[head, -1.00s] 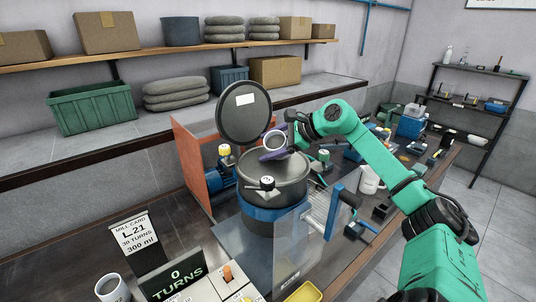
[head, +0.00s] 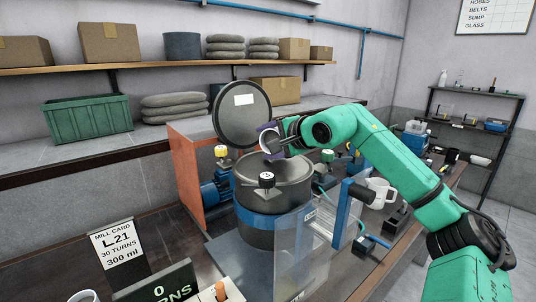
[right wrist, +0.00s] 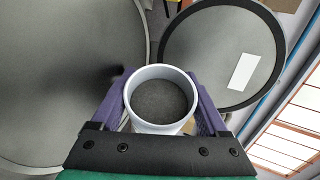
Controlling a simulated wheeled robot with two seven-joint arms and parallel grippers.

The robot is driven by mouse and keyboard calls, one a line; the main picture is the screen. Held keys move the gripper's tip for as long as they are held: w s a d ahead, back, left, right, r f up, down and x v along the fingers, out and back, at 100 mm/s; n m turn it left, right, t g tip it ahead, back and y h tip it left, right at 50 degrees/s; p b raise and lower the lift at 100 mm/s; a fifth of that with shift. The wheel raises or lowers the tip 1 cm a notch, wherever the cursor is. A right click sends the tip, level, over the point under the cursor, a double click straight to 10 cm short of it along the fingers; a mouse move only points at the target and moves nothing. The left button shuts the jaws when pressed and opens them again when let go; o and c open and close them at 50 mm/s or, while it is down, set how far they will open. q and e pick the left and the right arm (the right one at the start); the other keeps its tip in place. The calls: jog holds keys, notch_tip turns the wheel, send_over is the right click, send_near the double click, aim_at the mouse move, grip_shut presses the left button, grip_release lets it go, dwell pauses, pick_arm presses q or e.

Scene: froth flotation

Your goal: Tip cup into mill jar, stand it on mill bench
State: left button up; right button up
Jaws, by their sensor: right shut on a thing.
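My right gripper (head: 270,136) is shut on a white cup (head: 267,143), which it holds in the air above the back part of the mill jar. In the right wrist view the cup (right wrist: 160,128) sits between the purple fingers, with dark grey matter inside. In the head view the cup looks tilted, its mouth turned toward the jar side. The mill jar (head: 270,228) is a dark drum with a blue band on the mill bench (head: 350,270). Its round lid (head: 238,120) stands swung up behind it. My left gripper is not in view.
A white mug (head: 380,193) stands at the right. A mill card (head: 118,243) is at the left front.

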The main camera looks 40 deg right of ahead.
jog(key=b, duration=0.1)
jog(key=n+t+h+b, duration=0.1)
jog(key=b, duration=0.1)
jog(key=shift+s+a+r+n, duration=0.1)
jog(key=shift+s+a+n, duration=0.05)
jog(key=shift+a+n, duration=0.15)
jog(key=shift+r+n+t+h+b, duration=0.2)
jog(key=shift+n+t+h+b, duration=0.1)
jog(key=shift+b, duration=0.2)
jog(key=shift+r, duration=0.15)
dwell(2.2)
